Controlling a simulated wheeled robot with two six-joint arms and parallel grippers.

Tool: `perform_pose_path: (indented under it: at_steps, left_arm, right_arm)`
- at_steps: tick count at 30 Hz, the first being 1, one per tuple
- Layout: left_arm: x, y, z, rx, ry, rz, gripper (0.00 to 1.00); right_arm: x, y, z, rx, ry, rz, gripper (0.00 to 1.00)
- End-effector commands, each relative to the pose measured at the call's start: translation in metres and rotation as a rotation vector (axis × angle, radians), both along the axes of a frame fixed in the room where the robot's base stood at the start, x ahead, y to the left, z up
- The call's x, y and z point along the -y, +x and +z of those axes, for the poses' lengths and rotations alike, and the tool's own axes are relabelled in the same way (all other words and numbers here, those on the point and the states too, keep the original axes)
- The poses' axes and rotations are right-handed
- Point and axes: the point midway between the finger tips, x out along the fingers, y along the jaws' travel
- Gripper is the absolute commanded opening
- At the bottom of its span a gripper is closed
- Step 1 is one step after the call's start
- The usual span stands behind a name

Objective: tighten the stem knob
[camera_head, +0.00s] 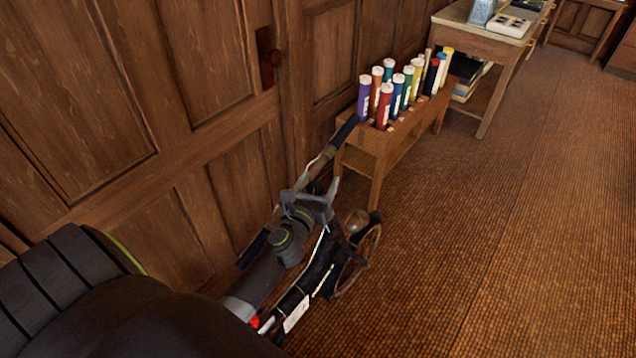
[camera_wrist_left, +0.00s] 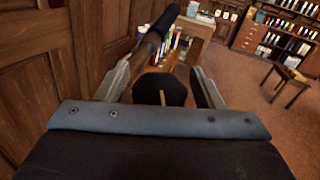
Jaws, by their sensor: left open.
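A dark wheeled thing with handlebars and a spoked wheel (camera_head: 362,258) stands by the wooden door, below the rack. One handlebar grip (camera_head: 345,130) points up and right, and it also shows in the left wrist view (camera_wrist_left: 165,18). My left gripper (camera_head: 318,188) is at the handlebar area; its fingers are apart. In the left wrist view, a dark rounded piece with a pale line, possibly the stem knob (camera_wrist_left: 158,88), shows between the two fingers. I cannot tell whether they touch it. In the head view the knob is not clear, with my gripper over that area. My right gripper is out of view.
A wooden rack (camera_head: 375,165) with several coloured tubes stands just beyond the handlebars. The panelled door (camera_head: 190,130) is close on the left. A table (camera_head: 480,30) stands farther back. The carpet (camera_head: 500,230) on the right is clear.

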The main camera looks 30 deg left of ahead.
Motion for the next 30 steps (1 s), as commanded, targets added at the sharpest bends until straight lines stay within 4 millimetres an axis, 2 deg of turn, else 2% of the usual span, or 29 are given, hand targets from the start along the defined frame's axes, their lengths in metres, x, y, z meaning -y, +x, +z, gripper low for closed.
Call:
perform_pose_path:
  at_steps: [2, 12, 23, 30]
  left_arm:
    - [0.0000, -0.0001, 0.0000, 0.000, 0.000, 0.000, 0.61]
    - [0.0002, -0.0003, 0.0000, 0.000, 0.000, 0.000, 0.18]
    - [0.0005, 0.0002, 0.0014, 0.002, 0.022, -0.052, 0.17]
    - [0.0025, 0.0007, 0.0015, 0.005, 0.078, -0.198, 0.17]
  right_arm:
    - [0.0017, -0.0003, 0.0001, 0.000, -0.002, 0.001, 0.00]
    - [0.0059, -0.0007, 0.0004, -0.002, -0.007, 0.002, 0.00]
    - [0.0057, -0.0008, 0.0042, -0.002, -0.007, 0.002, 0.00]
    - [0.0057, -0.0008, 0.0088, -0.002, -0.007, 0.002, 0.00]
